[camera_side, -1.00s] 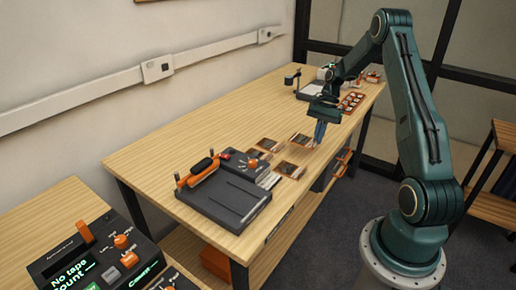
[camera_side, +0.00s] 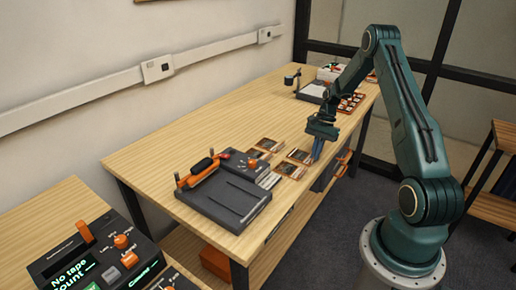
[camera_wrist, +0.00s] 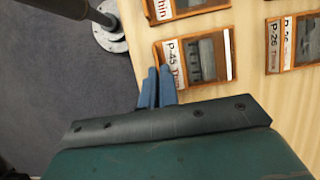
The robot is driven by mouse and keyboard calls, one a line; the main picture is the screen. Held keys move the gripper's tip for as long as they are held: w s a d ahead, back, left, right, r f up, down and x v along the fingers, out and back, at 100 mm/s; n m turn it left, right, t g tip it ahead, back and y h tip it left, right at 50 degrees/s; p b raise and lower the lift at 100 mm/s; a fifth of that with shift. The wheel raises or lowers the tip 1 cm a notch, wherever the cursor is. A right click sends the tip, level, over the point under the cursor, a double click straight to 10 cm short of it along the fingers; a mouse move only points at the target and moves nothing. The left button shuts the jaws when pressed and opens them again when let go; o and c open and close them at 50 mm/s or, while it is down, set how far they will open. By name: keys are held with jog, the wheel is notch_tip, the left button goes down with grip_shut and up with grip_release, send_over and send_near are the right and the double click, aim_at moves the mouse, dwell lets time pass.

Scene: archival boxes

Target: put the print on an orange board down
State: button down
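The print on an orange board (camera_wrist: 207,60), with a white label reading P-45, has its near left corner at my gripper (camera_wrist: 159,72). The two blue fingertips are close together, and the board's edge appears pinched between them; the exact contact is hard to see. In the side view the print (camera_side: 299,156) is just left of my gripper (camera_side: 316,157), near the table's front edge. It looks about level, low at the table top; I cannot tell whether it touches the wood.
Other orange-board prints lie close by on the table (camera_side: 190,130): one labelled P-26 (camera_wrist: 293,42) and another at the top of the wrist view (camera_wrist: 182,8). A dark grey device (camera_side: 222,200) stands to the left.

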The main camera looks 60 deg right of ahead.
jog(key=shift+f, duration=0.1)
jog(key=c, duration=1.7)
grip_release()
jog(key=v, duration=1.2)
